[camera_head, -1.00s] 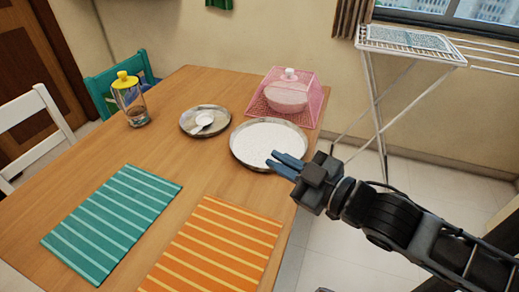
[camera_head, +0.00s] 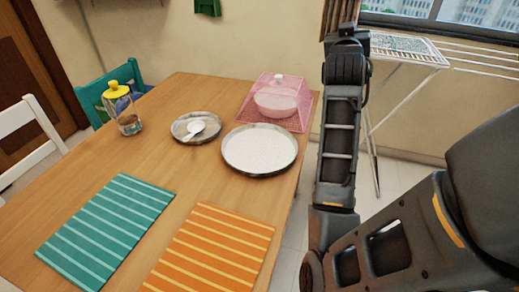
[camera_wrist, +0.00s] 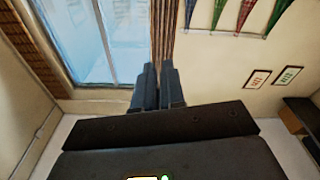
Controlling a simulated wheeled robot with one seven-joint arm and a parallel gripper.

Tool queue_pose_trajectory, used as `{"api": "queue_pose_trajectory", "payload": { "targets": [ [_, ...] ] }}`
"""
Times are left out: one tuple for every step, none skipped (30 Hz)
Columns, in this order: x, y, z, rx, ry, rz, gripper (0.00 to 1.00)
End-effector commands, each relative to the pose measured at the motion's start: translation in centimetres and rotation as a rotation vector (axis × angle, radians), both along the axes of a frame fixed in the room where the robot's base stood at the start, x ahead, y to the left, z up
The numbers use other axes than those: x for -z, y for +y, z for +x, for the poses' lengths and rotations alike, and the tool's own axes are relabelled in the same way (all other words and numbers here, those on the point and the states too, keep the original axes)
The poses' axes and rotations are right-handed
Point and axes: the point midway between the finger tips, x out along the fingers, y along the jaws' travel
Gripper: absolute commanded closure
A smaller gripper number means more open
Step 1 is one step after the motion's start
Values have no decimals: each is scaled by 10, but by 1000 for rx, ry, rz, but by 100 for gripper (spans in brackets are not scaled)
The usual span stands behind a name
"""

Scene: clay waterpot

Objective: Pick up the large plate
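The large plate (camera_head: 259,149) is round, with a pale speckled face and a metallic rim. It lies flat on the wooden table near its right edge, with nothing on it. My arm stands raised to the right of the plate in the head view, and its gripper cannot be made out there. In the wrist view my gripper (camera_wrist: 159,84) has its two dark fingers close together with nothing between them. It faces the window and wall, and the plate is out of that view.
A smaller plate (camera_head: 181,131) with a white spoon (camera_head: 196,127) lies left of the large plate. A pink mesh cover (camera_head: 297,115) stands behind it. A yellow-lidded jar (camera_head: 128,124), a teal mat (camera_head: 105,230) and an orange mat (camera_head: 210,250) share the table. A drying rack (camera_head: 408,48) stands beyond.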

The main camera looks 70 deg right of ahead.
Motion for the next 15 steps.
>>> {"api": "queue_pose_trajectory", "payload": {
  "targets": [
    [3, -8, -12, 53, -46, 45, 90],
    [8, -12, -20, 85, -69, 75, 90],
    [14, -16, -31, 125, -99, 116, 90],
    [20, -18, -38, 155, -123, 147, 90],
    [26, -20, -45, 183, -147, 181, 90],
    [36, -22, -53, 219, -179, 227, 90],
    [44, -22, -58, 245, -204, 264, 90],
    [53, -22, -63, 270, -229, 302, 90],
    [65, -21, -69, 301, -262, 353, 90],
    [74, -19, -72, 322, -288, 394, 90],
    [84, -17, -75, 345, -312, 433, 90],
    [98, -13, -77, 370, -347, 491, 90],
    [109, -10, -77, 388, -373, 535, 90],
    [120, -5, -78, 406, -397, 579, 90],
    [135, 1, -76, 427, -431, 640, 90]
  ]
}}
